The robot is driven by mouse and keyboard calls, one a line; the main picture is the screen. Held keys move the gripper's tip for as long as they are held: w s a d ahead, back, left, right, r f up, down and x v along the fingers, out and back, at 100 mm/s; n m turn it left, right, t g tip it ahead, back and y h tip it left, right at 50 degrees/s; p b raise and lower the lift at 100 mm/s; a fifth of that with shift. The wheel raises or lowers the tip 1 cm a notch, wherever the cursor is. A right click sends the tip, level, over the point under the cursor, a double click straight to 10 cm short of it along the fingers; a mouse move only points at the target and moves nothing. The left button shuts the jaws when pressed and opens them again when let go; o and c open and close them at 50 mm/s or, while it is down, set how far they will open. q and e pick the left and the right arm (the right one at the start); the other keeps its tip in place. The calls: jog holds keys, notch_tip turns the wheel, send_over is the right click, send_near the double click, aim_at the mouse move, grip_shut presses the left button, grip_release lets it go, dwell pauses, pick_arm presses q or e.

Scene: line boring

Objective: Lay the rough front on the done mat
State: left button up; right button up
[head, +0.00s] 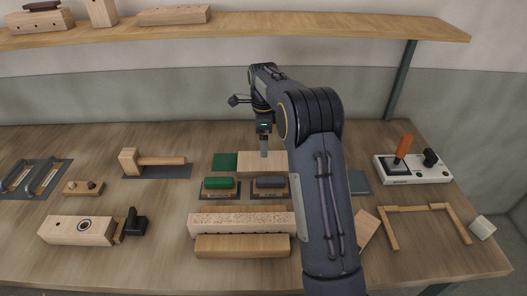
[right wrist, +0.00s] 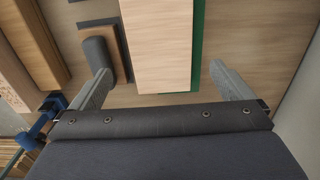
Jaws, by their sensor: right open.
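A pale flat wooden board (head: 258,161), which I take as the rough front, lies over part of the green mat (head: 224,162), which I take as the done mat. Bare mat shows left of the board in the head view. In the right wrist view a green strip (right wrist: 197,40) runs along the right edge of the board (right wrist: 158,45). My right gripper (head: 264,152) is above the board; my own arm hides its right side. In the wrist view the open fingers (right wrist: 163,88) stand on either side of the board's near end, with gaps. My left gripper is out of view.
A green block (head: 219,183) and a grey block (head: 270,182) on dark mats stand just in front of the board. A speckled beam (head: 240,222) lies nearer. A shelf (head: 250,31) spans the back.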

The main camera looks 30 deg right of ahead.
jog(key=s+a+r+n+t+y, duration=0.2)
jog(key=s+a+r+n, duration=0.3)
jog(key=s, duration=0.4)
jog(key=s+a+r+n+t+y, duration=0.1)
jog(key=s+a+r+n, duration=0.2)
jog(key=s+r+n, duration=0.55)
jog(key=s+a+f+n+t, duration=0.1)
jog(key=s+a+f+n, duration=0.3)
jog(key=s, duration=0.4)
jog(key=s+a+f+n+t, duration=0.1)
jog(key=s+a+f+n, duration=0.3)
jog(key=s, duration=0.4)
jog(key=shift+s+a+f+n+t+y, duration=0.35)
jog(key=shift+a+n, duration=0.3)
jog(key=shift+a, duration=0.5)
